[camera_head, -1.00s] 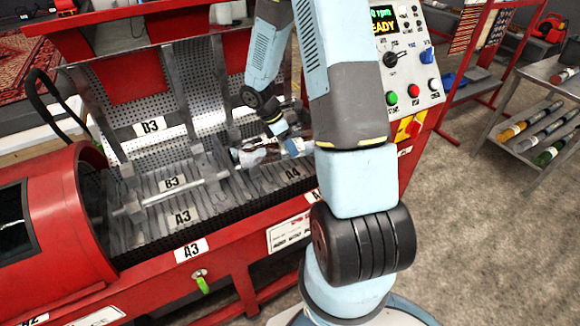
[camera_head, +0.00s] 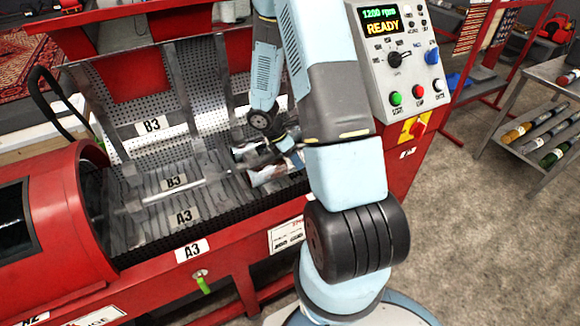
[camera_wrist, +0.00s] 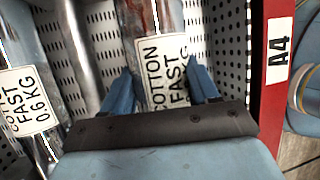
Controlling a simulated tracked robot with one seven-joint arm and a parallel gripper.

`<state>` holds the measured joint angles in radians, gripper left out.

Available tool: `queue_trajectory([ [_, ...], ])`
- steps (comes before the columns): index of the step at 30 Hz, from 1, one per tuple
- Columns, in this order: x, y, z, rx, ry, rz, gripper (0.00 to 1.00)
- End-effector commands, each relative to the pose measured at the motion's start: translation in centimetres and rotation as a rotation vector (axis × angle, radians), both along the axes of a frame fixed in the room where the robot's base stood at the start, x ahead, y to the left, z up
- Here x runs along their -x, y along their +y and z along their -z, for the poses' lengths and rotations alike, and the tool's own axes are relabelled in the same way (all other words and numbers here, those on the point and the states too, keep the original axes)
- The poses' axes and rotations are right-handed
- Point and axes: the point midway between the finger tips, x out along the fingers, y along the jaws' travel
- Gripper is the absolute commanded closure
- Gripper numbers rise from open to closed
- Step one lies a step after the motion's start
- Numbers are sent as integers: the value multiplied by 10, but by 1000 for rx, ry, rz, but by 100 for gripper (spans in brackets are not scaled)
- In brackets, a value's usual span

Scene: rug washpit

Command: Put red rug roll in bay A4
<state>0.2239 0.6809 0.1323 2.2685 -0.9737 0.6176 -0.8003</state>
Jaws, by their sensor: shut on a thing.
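My gripper (camera_wrist: 162,88) is shut on a red-brown wrapped roll (camera_wrist: 152,20), with its blue fingers on either side of the roll's white "COTTON FAST" tag. In the head view the held roll (camera_head: 268,175) shows below the wrist, at the right part of the red machine's slotted bed. My arm partly covers it there. The A4 label (camera_wrist: 278,50) is on the red rim just right of the held roll in the wrist view. The roll lies along that rim, over perforated metal. I cannot tell whether it rests on the bed.
Another tagged roll (camera_wrist: 40,125) lies left of a metal bar (camera_wrist: 88,45). Bays A3 (camera_head: 184,216) and B3 (camera_head: 173,181) look empty. A control panel (camera_head: 405,60) reads READY. A shelf (camera_head: 560,115) with several rolls stands right.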

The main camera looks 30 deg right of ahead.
Motion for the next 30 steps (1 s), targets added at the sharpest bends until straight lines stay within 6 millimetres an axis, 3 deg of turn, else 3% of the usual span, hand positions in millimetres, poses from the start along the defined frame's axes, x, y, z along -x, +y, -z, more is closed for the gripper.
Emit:
queue_trajectory([
  [6, 1, 1, 26, 0, 3, -1, 98],
  [14, 0, 0, 32, 0, 1, -1, 98],
  [15, 1, 1, 32, 0, 2, 0, 39],
  [23, 0, 1, 32, 0, 1, -1, 15],
  [30, 0, 1, 32, 0, 1, -2, 13],
])
